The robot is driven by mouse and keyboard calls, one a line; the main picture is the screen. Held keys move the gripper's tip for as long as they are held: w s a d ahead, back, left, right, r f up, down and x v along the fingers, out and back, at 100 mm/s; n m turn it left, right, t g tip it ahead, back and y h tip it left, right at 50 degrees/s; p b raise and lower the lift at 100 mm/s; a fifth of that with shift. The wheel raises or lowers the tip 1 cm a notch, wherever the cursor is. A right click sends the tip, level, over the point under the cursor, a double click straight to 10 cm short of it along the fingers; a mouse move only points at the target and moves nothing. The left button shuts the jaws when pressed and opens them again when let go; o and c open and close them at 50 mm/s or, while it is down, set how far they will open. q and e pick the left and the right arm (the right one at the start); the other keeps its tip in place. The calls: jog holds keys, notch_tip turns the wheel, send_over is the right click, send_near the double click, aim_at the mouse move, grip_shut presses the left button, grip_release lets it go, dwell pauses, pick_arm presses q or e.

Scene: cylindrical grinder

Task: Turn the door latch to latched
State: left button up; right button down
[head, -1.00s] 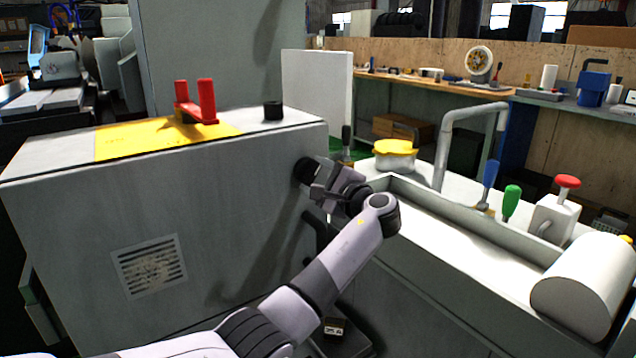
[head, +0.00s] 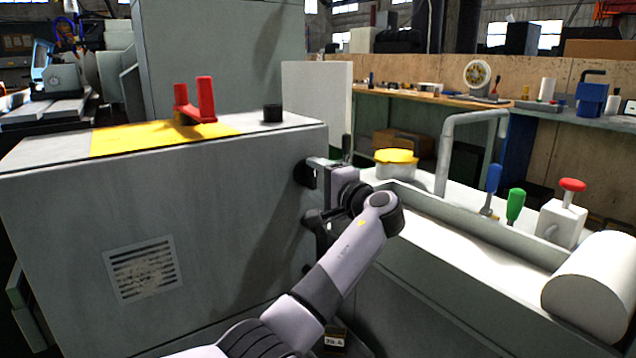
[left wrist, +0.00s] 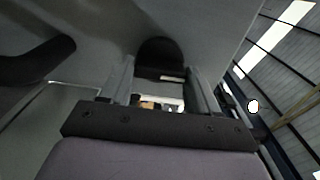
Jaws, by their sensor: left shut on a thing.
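The door latch (head: 301,173) is a small black knob near the upper right edge of the grey cabinet's front face. My left gripper (head: 312,173) reaches it from the right and is shut on it. In the left wrist view the dark rounded latch (left wrist: 158,52) sits between the two fingers of my left gripper (left wrist: 160,80). The fingers hide much of the latch in the head view, so its exact angle is hard to tell. My right gripper is not in view.
A black door handle (head: 310,232) is below the latch, partly behind my left arm; it also shows in the left wrist view (left wrist: 35,62). A red bracket (head: 196,102) and a black cap (head: 272,113) stand on the cabinet top. A bent grey pipe (head: 446,150) rises at right.

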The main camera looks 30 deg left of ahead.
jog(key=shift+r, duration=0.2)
pick_arm(q)
jog(key=o, duration=1.1)
jog(key=shift+c, duration=0.2)
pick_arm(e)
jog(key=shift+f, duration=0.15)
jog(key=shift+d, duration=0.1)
pick_arm(q)
jog(key=v, duration=0.7)
jog(key=shift+p, duration=0.45)
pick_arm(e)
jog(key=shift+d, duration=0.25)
pick_arm(q)
jog(key=shift+f, duration=0.1)
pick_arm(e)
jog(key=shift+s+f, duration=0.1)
